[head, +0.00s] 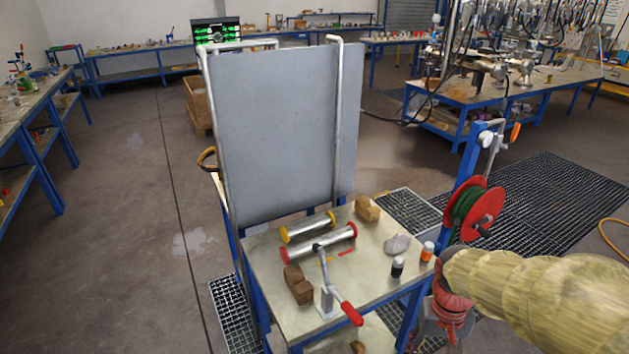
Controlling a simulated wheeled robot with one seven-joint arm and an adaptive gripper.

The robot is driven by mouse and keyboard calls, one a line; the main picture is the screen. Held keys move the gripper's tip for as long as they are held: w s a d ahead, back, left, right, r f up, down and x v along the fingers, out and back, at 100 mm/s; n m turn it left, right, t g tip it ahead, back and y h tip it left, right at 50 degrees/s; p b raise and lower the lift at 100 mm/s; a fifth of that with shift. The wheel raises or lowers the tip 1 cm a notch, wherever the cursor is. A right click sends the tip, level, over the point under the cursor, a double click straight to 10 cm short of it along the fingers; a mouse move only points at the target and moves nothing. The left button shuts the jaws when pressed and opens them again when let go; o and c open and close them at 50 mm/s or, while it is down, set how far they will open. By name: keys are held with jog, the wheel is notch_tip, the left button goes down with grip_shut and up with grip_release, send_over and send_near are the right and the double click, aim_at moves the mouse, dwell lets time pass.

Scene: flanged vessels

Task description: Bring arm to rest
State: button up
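My arm, in a tan wrinkled sleeve, comes in from the right edge of the head view. It ends in a red wrapped part and my grey gripper (428,332), low beside the right front side of the metal-topped cart table (345,270). The gripper is small and partly hidden by the red part, so its fingers cannot be made out. I see nothing clearly held in it. Two silver flanged vessels lie on the table: one with yellow ends (308,227) and, in front of it, one with red ends (320,243).
The table also bears a red-handled clamp (328,290), brown blocks (298,285), a grey lump (397,244) and two small bottles (397,267). A tall grey panel (285,135) stands behind. A red hose reel (474,213) hangs near my arm. Open floor lies left.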

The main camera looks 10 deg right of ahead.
jog(key=s+a+r+n+t, duration=0.1)
jog(key=a+r+t, duration=0.2)
jog(key=a+r, duration=0.2)
jog(key=s+a+r+n+t+p, duration=0.1)
jog(key=s+a+r+n+t, duration=0.1)
jog(key=a+r, duration=0.4)
notch_tip(320, 180, up, 6)
jog(key=shift+f+t, duration=0.25)
jog(key=shift+t, duration=0.35)
